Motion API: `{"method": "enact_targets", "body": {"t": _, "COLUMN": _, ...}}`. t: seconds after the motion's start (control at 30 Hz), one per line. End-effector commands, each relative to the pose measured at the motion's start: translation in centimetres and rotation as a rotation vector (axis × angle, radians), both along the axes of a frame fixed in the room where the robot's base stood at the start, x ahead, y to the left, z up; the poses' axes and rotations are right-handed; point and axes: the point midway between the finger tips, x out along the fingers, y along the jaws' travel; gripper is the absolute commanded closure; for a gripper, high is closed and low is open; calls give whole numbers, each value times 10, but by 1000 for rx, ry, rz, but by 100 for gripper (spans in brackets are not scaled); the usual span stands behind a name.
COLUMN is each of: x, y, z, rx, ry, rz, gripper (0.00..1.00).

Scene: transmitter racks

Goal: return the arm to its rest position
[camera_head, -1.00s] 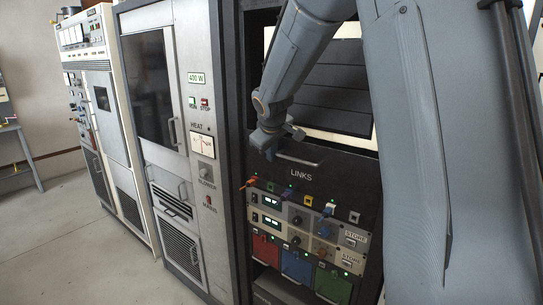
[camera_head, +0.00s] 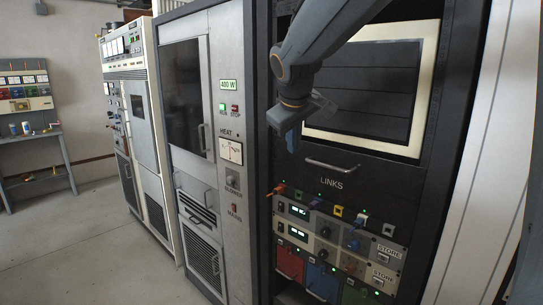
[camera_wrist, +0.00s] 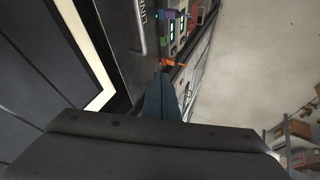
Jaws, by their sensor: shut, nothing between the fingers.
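My arm reaches in from the top of the head view. My gripper (camera_head: 291,138) hangs in front of the dark rack's left edge, left of the cream-framed panel (camera_head: 375,90) and above the LINKS label. In the wrist view my gripper (camera_wrist: 163,82) points away from the camera, its fingers together with nothing held. The LINKS panel handle (camera_wrist: 138,35) lies just beyond them in that view. I cannot tell the exact gap between the gripper and the rack.
Below LINKS, the rack (camera_head: 425,175) has coloured plugs (camera_head: 338,211), units with lit displays, and coloured drawers (camera_head: 322,282). A grey 400 W cabinet (camera_head: 228,130) stands left of it. A bench (camera_head: 40,135) stands at far left. The floor (camera_head: 90,235) before the cabinets is clear.

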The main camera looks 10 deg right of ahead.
Motion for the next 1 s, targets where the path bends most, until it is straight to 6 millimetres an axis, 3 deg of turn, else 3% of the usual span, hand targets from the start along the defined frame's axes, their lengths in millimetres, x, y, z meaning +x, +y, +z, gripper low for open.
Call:
{"method": "enact_targets", "body": {"t": 0.13, "x": -9, "y": 2, "z": -17, "rx": 22, "ry": 24, "rz": -13, "gripper": 100}}
{"method": "enact_targets", "body": {"t": 0.27, "x": -38, "y": 6, "z": -71, "rx": 88, "ry": 98, "rz": -61, "gripper": 100}}
{"method": "enact_targets", "body": {"t": 0.4, "x": -94, "y": 13, "z": -149, "rx": 191, "ry": 212, "rz": -159, "gripper": 100}}
{"method": "enact_targets", "body": {"t": 0.6, "x": -180, "y": 23, "z": -232, "rx": 309, "ry": 354, "rz": -318, "gripper": 100}}
{"method": "enact_targets", "body": {"t": 0.7, "x": -213, "y": 26, "z": -255, "rx": 343, "ry": 399, "rz": -380, "gripper": 100}}
{"method": "enact_targets", "body": {"t": 0.8, "x": -231, "y": 27, "z": -268, "rx": 361, "ry": 424, "rz": -418, "gripper": 100}}
{"method": "enact_targets", "body": {"t": 1.0, "x": -238, "y": 28, "z": -272, "rx": 367, "ry": 432, "rz": -432, "gripper": 100}}
